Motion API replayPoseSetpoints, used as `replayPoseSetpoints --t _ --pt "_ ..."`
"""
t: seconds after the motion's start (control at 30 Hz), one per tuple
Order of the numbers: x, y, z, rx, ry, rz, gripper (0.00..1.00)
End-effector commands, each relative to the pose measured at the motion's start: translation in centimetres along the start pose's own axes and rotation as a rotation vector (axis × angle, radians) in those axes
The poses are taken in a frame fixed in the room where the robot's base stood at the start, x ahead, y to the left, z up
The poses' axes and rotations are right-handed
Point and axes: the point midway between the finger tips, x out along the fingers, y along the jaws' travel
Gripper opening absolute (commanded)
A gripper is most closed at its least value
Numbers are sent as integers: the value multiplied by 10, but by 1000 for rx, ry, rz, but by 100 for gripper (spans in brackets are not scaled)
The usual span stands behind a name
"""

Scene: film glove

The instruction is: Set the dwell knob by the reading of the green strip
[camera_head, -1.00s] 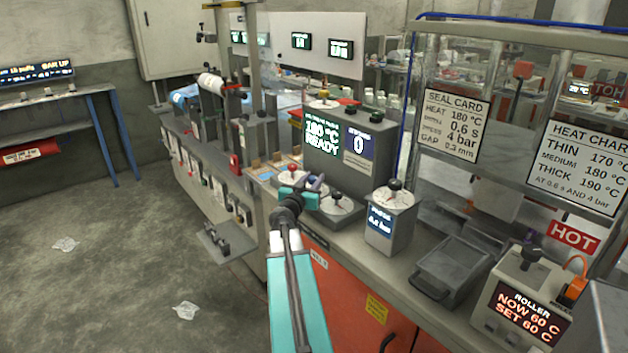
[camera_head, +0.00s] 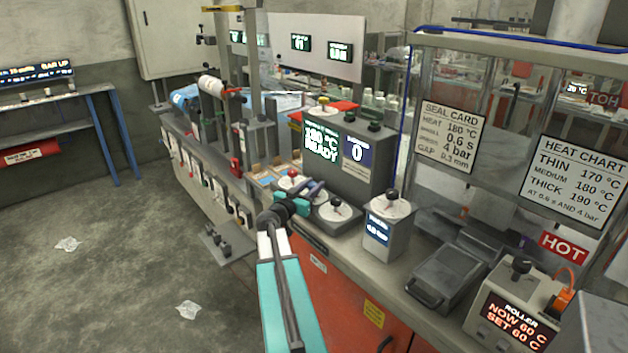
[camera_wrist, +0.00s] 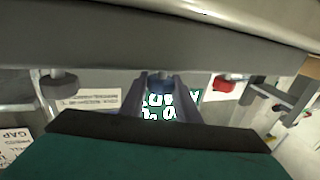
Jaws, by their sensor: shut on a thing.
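My gripper (camera_head: 312,189) reaches in among the dials on the bench front. In the wrist view its fingers (camera_wrist: 160,86) are shut on a small dark blue knob (camera_wrist: 160,82). No dwell label is legible. A pale dial with a red knob (camera_head: 292,173) lies just behind and left of the gripper. A dial with a dark knob (camera_head: 336,203) lies just right of it.
A pressure box (camera_head: 386,230) with a dark-knobbed dial stands to the right. Further right are a grey tray (camera_head: 447,272) and a roller unit (camera_head: 518,315) reading NOW 60 C, SET 60 C, beside a HOT sign (camera_head: 563,247). The seal card (camera_head: 450,137) reads 0.6 s. Floor at left is mostly clear.

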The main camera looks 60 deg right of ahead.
Motion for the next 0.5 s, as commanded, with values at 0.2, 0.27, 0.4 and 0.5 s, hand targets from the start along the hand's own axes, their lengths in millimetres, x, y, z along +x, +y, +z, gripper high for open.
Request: replayPoseSetpoints --t 0.2,0.27,0.4,0.5 --pt "1 -1 -1 -1 -5 102 7" --pt "1 -1 -1 0 -5 130 7" --pt "1 -1 -1 0 -5 198 7" --pt "2 -1 0 0 -5 249 7"
